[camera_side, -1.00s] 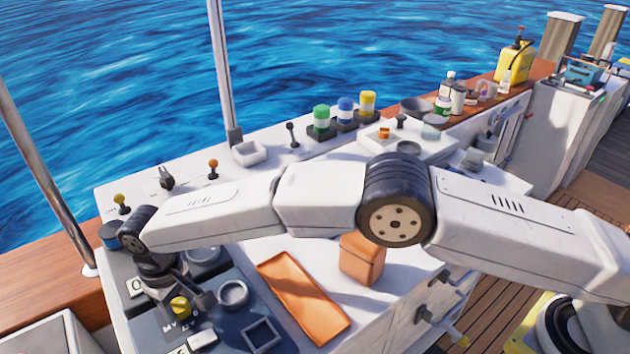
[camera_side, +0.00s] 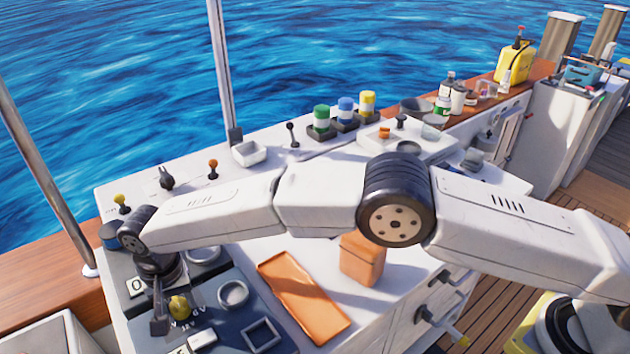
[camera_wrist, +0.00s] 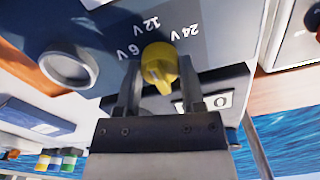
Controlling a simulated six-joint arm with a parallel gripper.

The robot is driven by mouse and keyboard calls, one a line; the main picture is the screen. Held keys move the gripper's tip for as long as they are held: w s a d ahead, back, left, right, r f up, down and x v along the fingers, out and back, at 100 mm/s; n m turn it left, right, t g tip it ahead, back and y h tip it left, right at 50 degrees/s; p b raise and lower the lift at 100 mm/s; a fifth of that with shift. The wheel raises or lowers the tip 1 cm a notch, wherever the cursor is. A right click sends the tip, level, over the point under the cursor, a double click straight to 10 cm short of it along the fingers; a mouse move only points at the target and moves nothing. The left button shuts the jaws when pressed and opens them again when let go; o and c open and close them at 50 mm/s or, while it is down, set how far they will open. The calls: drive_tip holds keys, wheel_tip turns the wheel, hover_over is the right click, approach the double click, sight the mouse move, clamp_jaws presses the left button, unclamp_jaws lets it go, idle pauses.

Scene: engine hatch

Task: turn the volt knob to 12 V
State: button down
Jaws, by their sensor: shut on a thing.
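The yellow volt knob (camera_side: 179,307) is on the dark panel at the lower left of the side view, and it also shows in the wrist view (camera_wrist: 159,65). Labels 6 V (camera_wrist: 130,50), 12 V (camera_wrist: 152,23) and 24 V (camera_wrist: 187,31) are printed around it. The knob's ridge runs roughly up and down in the wrist view, its upper end towards 12 V; I cannot tell exactly where it points. My gripper (camera_wrist: 160,78) is shut on the knob, one finger on each side. In the side view the arm hides part of the panel.
A round grey-rimmed fitting (camera_wrist: 69,68) is beside the knob. A plate marked O (camera_wrist: 220,101) lies on the other side. An orange tray (camera_side: 303,296) and an orange box (camera_side: 361,260) stand right of the panel. Small levers (camera_side: 213,168) line the counter behind my arm.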

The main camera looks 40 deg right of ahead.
sight(177, 300)
idle(0.5)
drive_tip(key=shift+c, duration=1)
unclamp_jaws()
drive_tip(key=shift+r, duration=0.1)
drive_tip(key=shift+r, duration=3.8)
drive_tip(key=shift+w+d, duration=0.1)
